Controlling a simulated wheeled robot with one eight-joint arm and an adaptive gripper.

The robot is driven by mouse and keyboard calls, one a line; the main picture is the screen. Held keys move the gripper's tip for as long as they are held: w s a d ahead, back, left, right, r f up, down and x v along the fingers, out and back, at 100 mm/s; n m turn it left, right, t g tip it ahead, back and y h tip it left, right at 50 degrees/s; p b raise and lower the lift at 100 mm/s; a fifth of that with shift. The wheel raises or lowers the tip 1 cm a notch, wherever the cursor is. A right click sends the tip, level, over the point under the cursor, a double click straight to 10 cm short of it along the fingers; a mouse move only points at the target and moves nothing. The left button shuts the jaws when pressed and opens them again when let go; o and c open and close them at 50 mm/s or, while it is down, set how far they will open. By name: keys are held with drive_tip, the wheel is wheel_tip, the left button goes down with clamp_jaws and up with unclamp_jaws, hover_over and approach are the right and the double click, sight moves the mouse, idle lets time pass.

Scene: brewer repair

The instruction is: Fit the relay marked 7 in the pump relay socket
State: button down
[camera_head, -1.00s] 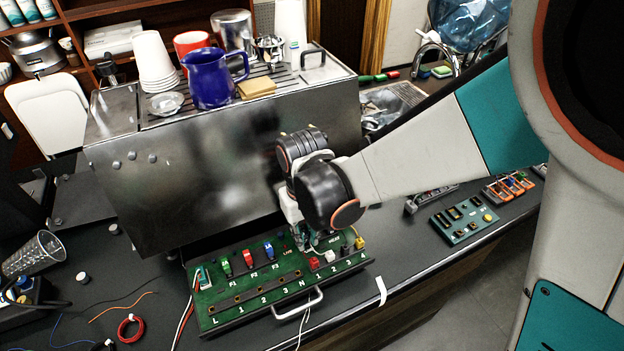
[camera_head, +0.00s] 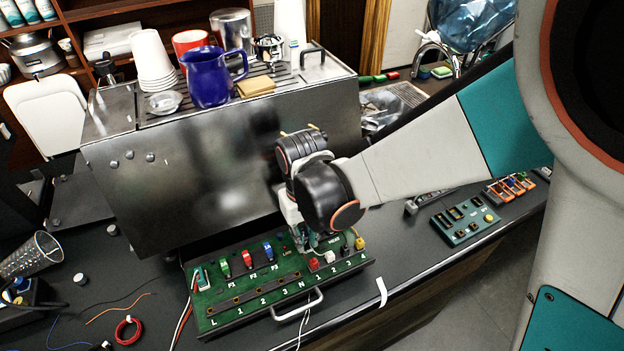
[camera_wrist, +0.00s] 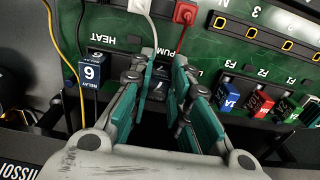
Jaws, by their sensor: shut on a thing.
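My gripper (camera_wrist: 155,95) is shut on a dark relay (camera_wrist: 159,90) in the wrist view; part of a white 7 shows between the teal fingers. The relay is at the green board (camera_wrist: 215,45), by the lettering PUMP. The pump relay socket is hidden behind the relay and fingers, so I cannot tell whether the relay is seated. In the head view my gripper (camera_head: 305,243) is low over the back right of the board (camera_head: 235,293), and the relay cannot be made out.
Another dark relay (camera_wrist: 90,70), numbered 6 or 9, stands beside my gripper near HEAT. Blue (camera_wrist: 229,95), red (camera_wrist: 257,103) and green fuses stand on the other side. White and red (camera_wrist: 185,13) plugs with leads are close to the fingers. The steel brewer (camera_head: 220,160) rises behind the board.

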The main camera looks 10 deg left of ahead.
drive_tip(key=c, duration=1.4)
unclamp_jaws()
drive_tip(key=shift+r, duration=0.1)
